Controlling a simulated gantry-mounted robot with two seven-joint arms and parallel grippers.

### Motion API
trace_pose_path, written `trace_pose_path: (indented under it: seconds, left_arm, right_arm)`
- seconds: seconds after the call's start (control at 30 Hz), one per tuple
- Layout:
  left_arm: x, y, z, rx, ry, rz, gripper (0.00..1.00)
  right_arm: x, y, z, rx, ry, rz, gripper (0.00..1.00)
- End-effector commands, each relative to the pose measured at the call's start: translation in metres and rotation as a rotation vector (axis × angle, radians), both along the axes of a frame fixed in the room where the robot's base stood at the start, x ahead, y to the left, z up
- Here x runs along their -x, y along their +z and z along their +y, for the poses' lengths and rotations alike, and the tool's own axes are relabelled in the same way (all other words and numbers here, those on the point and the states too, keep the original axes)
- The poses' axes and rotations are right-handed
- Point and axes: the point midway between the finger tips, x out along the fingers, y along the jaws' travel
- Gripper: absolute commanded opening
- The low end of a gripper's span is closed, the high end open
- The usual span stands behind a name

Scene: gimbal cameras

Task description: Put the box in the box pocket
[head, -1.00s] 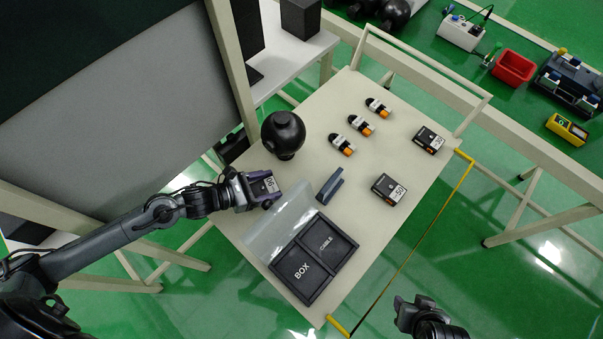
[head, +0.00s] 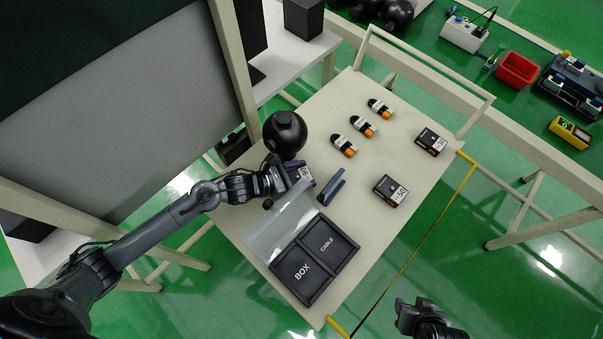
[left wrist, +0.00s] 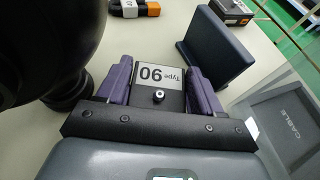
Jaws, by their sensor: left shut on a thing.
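My left gripper (head: 300,174) is shut on a dark box with a white label, over the table just left of the small blue-grey stand. In the left wrist view the box (left wrist: 160,75) sits between the two purple fingers (left wrist: 158,84), its label reading "Type 90". The black tray has a pocket marked BOX (head: 304,274) and a pocket marked CABLE (head: 330,244); both look empty. A clear lid (head: 280,222) stands open along the tray's upper left side. The tray's CABLE side also shows in the left wrist view (left wrist: 285,122). My right gripper (head: 408,312) is off the table's front edge; its jaws are unclear.
A black sphere on a base (head: 285,134) stands close behind my left gripper. The blue-grey stand (head: 331,187) is between the gripper and two other boxes, one marked 50 (head: 390,190), one farther back (head: 430,141). Several orange-tipped items (head: 363,127) lie at the back.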

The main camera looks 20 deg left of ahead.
Motion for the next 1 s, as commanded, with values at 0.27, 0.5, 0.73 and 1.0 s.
trace_pose_path:
  seconds: [0.27,0.5,0.73,1.0]
  left_arm:
    - [-0.0004,0.0001,0.0002,0.001,0.0,-0.003,0.3]
    - [0.0,-0.0026,0.0004,0.0,0.0,-0.001,0.81]
    - [-0.0001,-0.0026,0.0002,0.001,0.0,-0.001,0.91]
    - [0.0016,0.0016,0.002,0.0,0.001,0.0,0.91]
  right_arm:
    - [0.0008,-0.001,0.0,0.0,0.0,0.002,0.43]
    - [0.0009,-0.0041,0.0001,0.0,0.0,0.003,0.43]
    - [0.0009,-0.004,0.0006,-0.002,-0.001,0.003,0.43]
    - [0.001,0.0008,0.0013,-0.005,-0.004,0.003,0.43]
